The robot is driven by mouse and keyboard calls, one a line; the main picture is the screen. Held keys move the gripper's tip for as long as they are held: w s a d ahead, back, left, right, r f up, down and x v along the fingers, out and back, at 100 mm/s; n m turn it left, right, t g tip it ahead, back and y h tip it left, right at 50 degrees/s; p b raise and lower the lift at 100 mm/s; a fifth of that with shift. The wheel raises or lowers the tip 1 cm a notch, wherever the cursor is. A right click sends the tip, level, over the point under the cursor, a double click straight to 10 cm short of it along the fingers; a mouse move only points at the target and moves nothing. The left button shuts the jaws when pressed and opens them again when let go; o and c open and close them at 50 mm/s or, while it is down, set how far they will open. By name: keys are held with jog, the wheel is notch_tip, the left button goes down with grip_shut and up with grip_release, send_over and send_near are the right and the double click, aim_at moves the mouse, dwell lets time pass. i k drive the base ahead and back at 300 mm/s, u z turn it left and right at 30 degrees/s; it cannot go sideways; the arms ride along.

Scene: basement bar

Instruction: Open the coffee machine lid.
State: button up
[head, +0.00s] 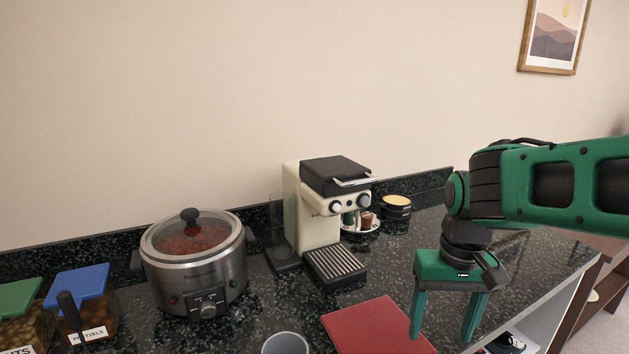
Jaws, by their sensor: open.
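The cream coffee machine (312,218) stands upright on the dark counter, near the back wall. Its black lid (336,173) is on top and looks shut, with a metallic handle (352,182) at its front edge. A ribbed drip tray (336,262) sits at its base. My green gripper (443,332) points down to the right of the machine, over the counter's front right, near the red flat item. It is open, with its two fingers apart and nothing between them. It is well apart from the lid and lower than it.
A slow cooker (205,275) with a glass lid stands left of the machine. Snack containers with blue (78,288) and green (18,299) lids are far left. A grey cup (285,343) and red flat item (372,328) lie in front.

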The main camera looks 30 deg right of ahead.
aim_at(329, 176)
jog(key=k, duration=0.5)
jog(key=z, duration=1.8)
jog(key=k, duration=0.6)
jog(key=u, duration=1.75)
